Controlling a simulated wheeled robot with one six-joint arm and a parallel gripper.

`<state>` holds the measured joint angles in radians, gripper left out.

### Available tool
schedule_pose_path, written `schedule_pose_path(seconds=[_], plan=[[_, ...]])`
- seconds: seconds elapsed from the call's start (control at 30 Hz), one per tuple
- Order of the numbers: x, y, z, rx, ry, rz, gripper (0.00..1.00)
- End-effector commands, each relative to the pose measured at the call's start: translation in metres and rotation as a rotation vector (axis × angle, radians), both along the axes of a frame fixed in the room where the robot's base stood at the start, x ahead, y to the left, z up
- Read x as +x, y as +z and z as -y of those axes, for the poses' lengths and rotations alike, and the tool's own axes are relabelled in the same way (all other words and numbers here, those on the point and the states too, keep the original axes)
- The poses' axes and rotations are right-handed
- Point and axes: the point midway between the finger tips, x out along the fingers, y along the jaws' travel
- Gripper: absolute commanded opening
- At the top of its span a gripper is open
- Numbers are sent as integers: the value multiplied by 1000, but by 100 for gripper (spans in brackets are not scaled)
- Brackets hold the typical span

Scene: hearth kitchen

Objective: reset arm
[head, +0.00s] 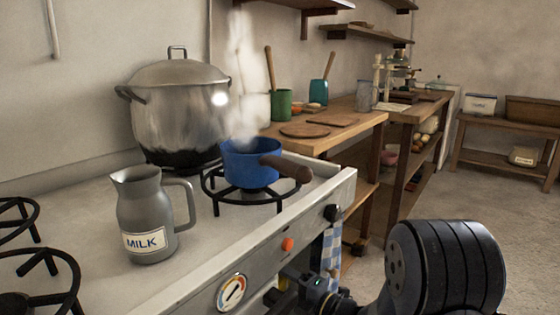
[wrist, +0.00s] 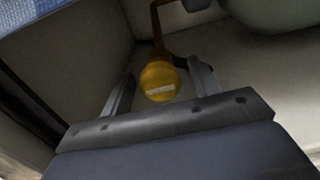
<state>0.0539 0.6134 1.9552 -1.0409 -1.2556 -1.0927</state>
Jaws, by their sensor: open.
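My gripper (wrist: 162,74) is open in the wrist view, its two fingers apart. A round orange-yellow knob (wrist: 159,81) with a pale bar shows between the fingers; I cannot tell how far beyond the tips it is. In the head view, my arm is low at the right front, beside the stove front, and the fingers are not clearly visible. An orange knob (head: 288,244) and a black knob (head: 332,213) sit on the stove's front panel. A blue saucepan (head: 250,165) with a brown handle steams on a burner.
A large lidded metal pot (head: 178,108) stands behind, and a grey milk jug (head: 150,215) stands on the stove top (head: 95,190). A checked towel (head: 330,250) hangs by the front. A wooden counter (head: 345,130) lies beyond. The floor (head: 455,190) at right is clear.

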Motion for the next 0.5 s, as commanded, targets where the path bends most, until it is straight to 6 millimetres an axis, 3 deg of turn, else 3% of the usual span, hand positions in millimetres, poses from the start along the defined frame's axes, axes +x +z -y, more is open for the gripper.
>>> schedule_pose_path(seconds=[0.5], plan=[[0, 1, 0, -250, 0, 319, 59]])
